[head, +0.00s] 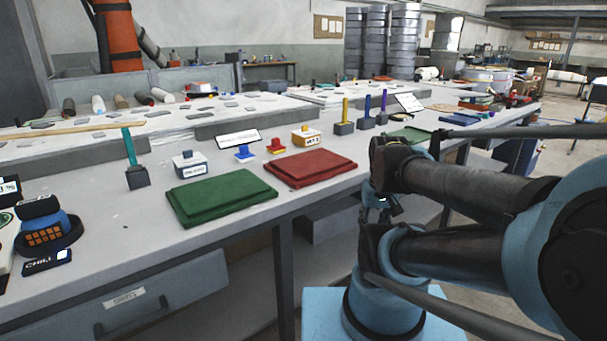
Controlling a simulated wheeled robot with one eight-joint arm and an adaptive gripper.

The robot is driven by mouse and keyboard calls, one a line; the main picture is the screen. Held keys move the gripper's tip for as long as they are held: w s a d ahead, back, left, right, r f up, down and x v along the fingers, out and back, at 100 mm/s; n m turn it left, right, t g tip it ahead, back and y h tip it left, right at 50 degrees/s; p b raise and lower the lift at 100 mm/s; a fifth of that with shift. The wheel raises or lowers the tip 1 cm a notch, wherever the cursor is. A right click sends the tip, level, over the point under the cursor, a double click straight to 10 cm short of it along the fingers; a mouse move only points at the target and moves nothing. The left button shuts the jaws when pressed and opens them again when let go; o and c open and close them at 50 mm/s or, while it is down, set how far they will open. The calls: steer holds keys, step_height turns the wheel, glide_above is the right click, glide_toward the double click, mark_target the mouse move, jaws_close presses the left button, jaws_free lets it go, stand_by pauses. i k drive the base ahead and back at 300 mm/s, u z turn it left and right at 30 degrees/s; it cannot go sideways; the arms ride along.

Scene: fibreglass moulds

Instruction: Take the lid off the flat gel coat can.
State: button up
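I cannot tell for certain which item is the flat gel coat can. A squat white container (190,165) with a blue-grey label and a dark top piece stands behind the green slab. A similar yellow-orange container (305,137) with a pale label stands behind the red slab. A rounded blue item (42,230) with a black top and dark base stands at the far left; its label is too small to read. No lid is clearly seen off its container. My gripper (380,205) appears beyond the bench's right front edge, small and partly hidden by my arm, apart from these items.
A green slab (222,197) and a red slab (311,168) lie near the bench's front edge. A teal upright in a grey block (137,177), a blue piece (244,154) and a red piece (276,147) stand behind. The grey bench top (110,225) is bare left of the green slab.

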mark_target(188, 158)
steer(key=z, duration=1.4)
steer(key=k, duration=2.25)
steer(key=u, duration=1.1)
steer(key=i, duration=1)
steer(key=u, duration=0.05)
